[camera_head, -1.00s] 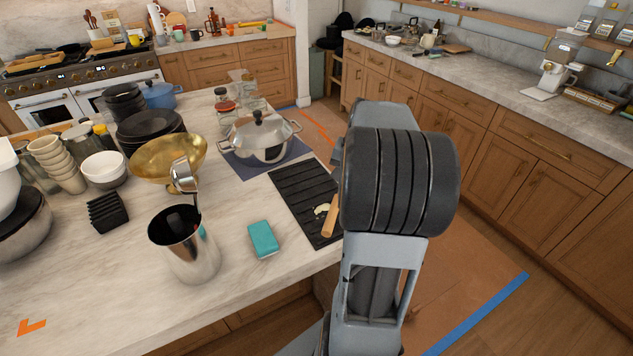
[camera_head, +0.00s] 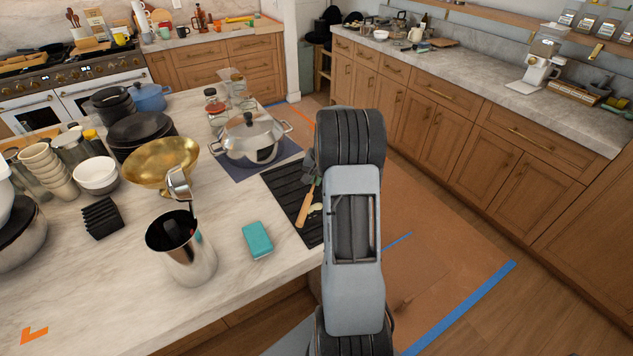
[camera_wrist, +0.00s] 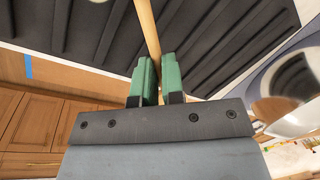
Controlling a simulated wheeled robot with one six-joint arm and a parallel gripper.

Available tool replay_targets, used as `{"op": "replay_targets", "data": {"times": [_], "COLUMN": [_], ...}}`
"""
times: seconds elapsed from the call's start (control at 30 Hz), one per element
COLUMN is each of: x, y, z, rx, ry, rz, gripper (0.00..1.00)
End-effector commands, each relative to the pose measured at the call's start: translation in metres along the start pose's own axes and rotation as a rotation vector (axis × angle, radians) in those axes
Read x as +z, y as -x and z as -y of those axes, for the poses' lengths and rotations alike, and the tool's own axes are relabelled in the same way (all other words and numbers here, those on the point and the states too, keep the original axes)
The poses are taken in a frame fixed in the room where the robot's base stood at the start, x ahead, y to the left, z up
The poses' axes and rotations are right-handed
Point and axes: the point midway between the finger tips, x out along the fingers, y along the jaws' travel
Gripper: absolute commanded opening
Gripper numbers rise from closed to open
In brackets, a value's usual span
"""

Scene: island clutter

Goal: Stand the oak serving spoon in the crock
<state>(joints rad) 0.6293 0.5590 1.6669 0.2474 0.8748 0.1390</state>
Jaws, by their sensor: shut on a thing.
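The oak serving spoon (camera_head: 305,207) shows as a light wooden piece over the black ribbed mat. My gripper (camera_wrist: 157,82) has its two green fingers shut on the spoon's thin wooden shaft (camera_wrist: 148,28) in the wrist view. In the head view my gripper (camera_head: 312,182) is mostly hidden beside my arm, at the spoon's far end. The crock (camera_head: 190,262), a shiny steel cylinder, stands upright on the marble island to the left. It holds a steel ladle (camera_head: 178,184) and dark utensils. I cannot tell whether the spoon touches the mat.
A teal sponge (camera_head: 258,239) lies between the crock and the black mat (camera_head: 285,182). A steel pot (camera_head: 250,142) stands behind the mat. A brass bowl (camera_head: 160,168), black rack (camera_head: 103,218) and white bowls (camera_head: 96,175) stand behind and left of the crock.

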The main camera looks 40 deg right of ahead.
Motion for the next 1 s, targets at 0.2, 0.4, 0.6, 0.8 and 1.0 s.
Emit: {"op": "replay_targets", "data": {"times": [0.2, 0.4, 0.6, 0.8, 1.0], "x": [0.001, 0.001, 0.0, 0.001, 0.001], "y": [-0.019, -0.019, -0.022, -0.022, -0.022], "z": [-0.004, -0.004, -0.005, -0.005, -0.006], "rx": [0.0, 0.0, 0.0, 0.0, 0.001], "ry": [-0.001, -0.001, 0.0, -0.001, -0.001], "rz": [0.001, 0.001, 0.0, 0.001, 0.001], "gripper": [0.0, 0.0, 0.14, 0.33, 0.34]}}
